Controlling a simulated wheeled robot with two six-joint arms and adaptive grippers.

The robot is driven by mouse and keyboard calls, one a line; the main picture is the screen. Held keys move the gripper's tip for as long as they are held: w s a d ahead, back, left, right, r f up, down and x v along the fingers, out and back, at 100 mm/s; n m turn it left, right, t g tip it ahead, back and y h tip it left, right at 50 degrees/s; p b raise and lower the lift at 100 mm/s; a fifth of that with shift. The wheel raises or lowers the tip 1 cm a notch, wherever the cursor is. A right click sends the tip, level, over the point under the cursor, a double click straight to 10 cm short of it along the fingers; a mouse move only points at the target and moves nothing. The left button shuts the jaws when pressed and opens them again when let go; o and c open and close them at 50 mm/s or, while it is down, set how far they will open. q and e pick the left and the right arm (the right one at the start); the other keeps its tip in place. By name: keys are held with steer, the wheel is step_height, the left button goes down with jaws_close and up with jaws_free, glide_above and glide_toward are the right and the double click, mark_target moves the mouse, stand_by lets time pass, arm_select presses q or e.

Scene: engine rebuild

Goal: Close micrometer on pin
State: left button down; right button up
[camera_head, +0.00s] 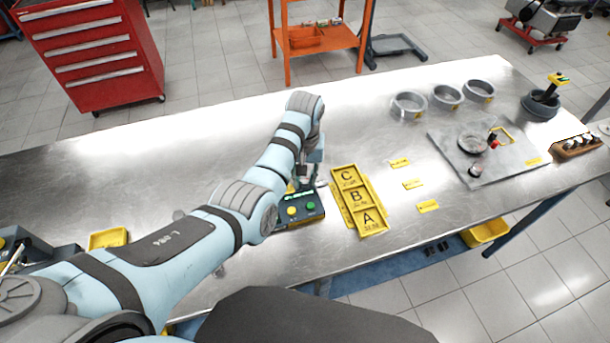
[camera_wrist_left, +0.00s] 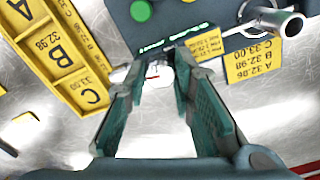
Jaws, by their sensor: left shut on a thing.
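The micrometer station (camera_head: 302,211) is a dark box with a yellow and a green button on the bench, left of the lettered tray. It also shows at the top of the left wrist view (camera_wrist_left: 120,15), with lit green text. My left gripper (camera_head: 308,180) is over it, its fingers shut on a small metal part with a red mark (camera_wrist_left: 154,75), which looks like part of the micrometer. A hollow metal cylinder (camera_wrist_left: 288,25), likely the pin, is at the upper right of the wrist view. Whether the micrometer touches it is hidden. My right gripper is out of view.
A yellow tray marked C, B, A (camera_head: 347,187) stands right of the station. Small yellow labels (camera_head: 413,184), metal rings (camera_head: 410,105) and a grey plate with parts (camera_head: 515,165) lie farther right. Bare bench lies behind my left arm.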

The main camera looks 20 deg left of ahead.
mark_target(304, 179)
arm_select(q)
steer(key=shift+s+f+n, duration=0.15)
steer(key=shift+f+n, duration=0.05)
steer(key=shift+n, duration=1)
steer(key=c, duration=1.3)
jaws_free()
steer(key=shift+c, duration=0.2)
steer(key=shift+r, duration=3.85)
